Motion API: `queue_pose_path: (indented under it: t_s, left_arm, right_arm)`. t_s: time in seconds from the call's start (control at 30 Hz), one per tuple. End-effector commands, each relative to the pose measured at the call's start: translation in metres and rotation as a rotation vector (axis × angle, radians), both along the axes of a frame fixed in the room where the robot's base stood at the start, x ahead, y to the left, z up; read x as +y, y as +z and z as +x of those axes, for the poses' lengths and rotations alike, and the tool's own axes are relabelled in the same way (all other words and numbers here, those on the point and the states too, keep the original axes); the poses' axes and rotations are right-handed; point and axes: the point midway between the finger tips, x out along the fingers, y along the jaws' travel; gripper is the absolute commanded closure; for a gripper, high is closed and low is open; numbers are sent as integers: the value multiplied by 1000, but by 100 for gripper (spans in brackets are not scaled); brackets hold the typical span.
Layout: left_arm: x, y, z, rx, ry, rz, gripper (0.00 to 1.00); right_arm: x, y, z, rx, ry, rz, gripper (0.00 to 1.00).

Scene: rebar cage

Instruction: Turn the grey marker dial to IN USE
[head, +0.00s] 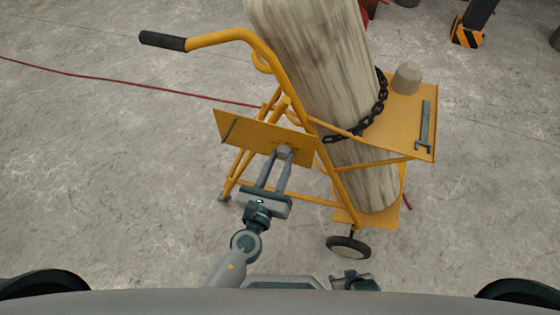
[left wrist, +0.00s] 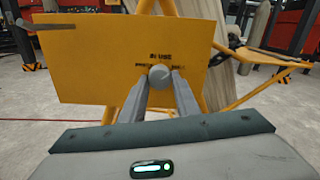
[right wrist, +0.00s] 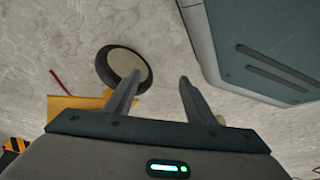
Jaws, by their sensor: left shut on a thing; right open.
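The grey marker dial (head: 285,151) is a small round knob on the yellow plate (head: 250,134) of a cylinder trolley. In the left wrist view the dial (left wrist: 160,74) sits between the fingertips of my left gripper (left wrist: 160,82), which is shut on it. Dark lettering above the dial seems to read IN USE; smaller marks beside it are partly hidden. I cannot tell where the dial points. My right gripper (right wrist: 160,76) is open and empty, low near the floor, with a trolley wheel (right wrist: 123,66) beyond its fingers.
The trolley's yellow frame (head: 290,85) carries a tall worn cylinder (head: 315,60) held by a dark chain (head: 360,125). A grey cap (head: 407,77) and a wrench (head: 425,125) are on its right shelf. A red hose (head: 130,84) crosses the floor.

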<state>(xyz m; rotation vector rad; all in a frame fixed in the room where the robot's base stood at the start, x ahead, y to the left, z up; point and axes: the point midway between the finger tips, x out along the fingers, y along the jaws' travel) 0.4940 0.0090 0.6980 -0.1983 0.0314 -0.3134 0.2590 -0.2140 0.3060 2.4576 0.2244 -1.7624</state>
Motion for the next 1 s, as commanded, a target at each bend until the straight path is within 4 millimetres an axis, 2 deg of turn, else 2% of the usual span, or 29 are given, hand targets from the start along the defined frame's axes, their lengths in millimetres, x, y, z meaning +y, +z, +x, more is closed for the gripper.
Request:
queue_pose_path:
  t_s: [0.37, 0.7, 1.0]
  left_arm:
    - [0, -3, -1, 106, 1, -322, 94]
    - [-1, -2, -1, 200, 2, -609, 94]
    - [-1, 0, -1, 249, 2, -765, 94]
  right_arm:
    - [-14, -8, -16, 100, -10, -26, 50]
    - [-8, 19, -2, 91, -7, -22, 50]
    - [-6, 30, 1, 90, -7, -22, 50]
